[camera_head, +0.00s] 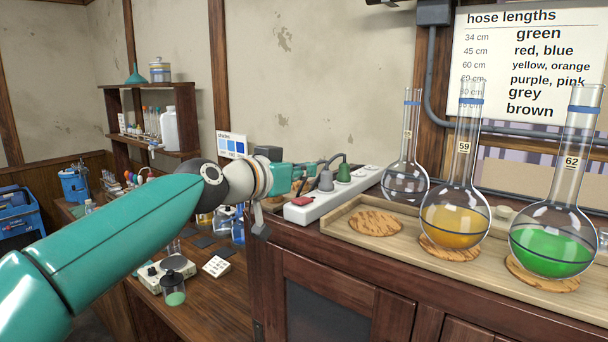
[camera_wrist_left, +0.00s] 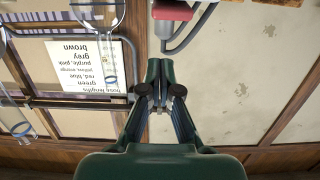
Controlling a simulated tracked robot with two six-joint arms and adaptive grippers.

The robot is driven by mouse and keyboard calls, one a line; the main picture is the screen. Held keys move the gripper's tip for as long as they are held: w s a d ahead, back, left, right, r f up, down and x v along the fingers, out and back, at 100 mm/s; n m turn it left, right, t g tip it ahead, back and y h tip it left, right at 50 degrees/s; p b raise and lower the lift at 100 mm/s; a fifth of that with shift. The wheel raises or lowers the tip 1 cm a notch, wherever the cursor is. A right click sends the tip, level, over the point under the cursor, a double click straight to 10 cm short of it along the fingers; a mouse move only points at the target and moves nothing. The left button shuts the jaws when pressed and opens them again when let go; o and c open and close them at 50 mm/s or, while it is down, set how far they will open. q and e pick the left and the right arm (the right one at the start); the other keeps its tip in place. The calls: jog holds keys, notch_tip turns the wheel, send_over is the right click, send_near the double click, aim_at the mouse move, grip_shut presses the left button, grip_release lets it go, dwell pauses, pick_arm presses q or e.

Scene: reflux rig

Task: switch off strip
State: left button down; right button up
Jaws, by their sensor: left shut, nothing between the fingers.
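The white power strip (camera_head: 350,190) lies on the dark wooden cabinet top beside a wooden tray. Its red switch (camera_head: 302,201) is at the near left end. In the left wrist view the gripper (camera_wrist_left: 161,97) is shut and empty. My right gripper is out of view.
Three round flasks stand in the wooden tray (camera_head: 350,219): a clear one (camera_head: 405,184), a yellow one (camera_head: 455,226) and a green one (camera_head: 551,248). An empty cork ring (camera_head: 376,223) lies near the strip. A lower bench (camera_head: 205,300) holds small apparatus.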

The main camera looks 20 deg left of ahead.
pick_arm(q)
jog(key=r+b+v, duration=0.2)
jog(key=v, duration=0.7)
jog(key=shift+r, duration=0.2)
